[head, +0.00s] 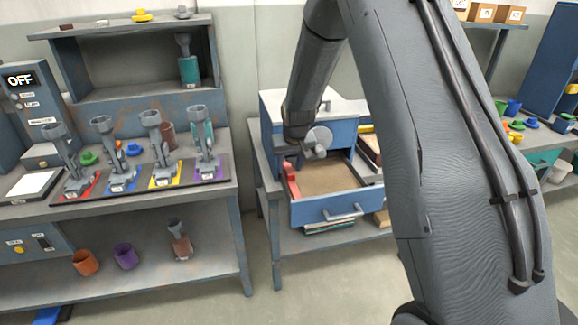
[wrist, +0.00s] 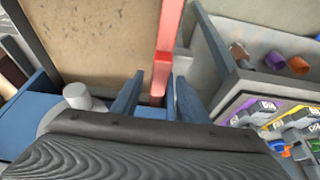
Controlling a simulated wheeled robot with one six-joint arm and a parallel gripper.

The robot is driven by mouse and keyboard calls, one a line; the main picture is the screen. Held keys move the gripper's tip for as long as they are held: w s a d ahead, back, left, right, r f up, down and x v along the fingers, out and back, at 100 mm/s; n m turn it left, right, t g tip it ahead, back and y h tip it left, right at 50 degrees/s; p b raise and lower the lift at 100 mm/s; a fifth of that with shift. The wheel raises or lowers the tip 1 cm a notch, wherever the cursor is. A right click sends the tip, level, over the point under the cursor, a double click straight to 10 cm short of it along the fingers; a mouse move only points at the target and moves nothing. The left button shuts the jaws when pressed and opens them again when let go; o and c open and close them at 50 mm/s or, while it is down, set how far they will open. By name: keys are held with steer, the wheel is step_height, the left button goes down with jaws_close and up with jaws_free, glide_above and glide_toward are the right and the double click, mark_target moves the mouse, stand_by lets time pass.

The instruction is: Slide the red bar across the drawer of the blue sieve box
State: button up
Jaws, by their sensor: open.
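The blue sieve box (head: 270,135) stands on the middle bench in the head view, with its drawer (head: 315,211) pulled out. The drawer holds a flat tan bed (head: 325,175), which also shows in the wrist view (wrist: 95,35). The red bar (head: 291,182) lies along the drawer's left side in the head view. In the wrist view the red bar (wrist: 169,38) runs away from me along the tan bed's right edge. My gripper (wrist: 159,80) is open, its two blue fingers on either side of the bar's near end. Contact cannot be told. In the head view its fingertips are unclear.
A left bench holds grey tools on coloured pads (head: 140,180), with an orange cup (head: 86,262) and a purple cup (head: 126,256) on its lower shelf. A gap of floor separates the two benches. My arm hides part of the right side.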

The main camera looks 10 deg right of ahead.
steer(key=shift+w+f, duration=0.25)
steer(key=shift+f, duration=0.35)
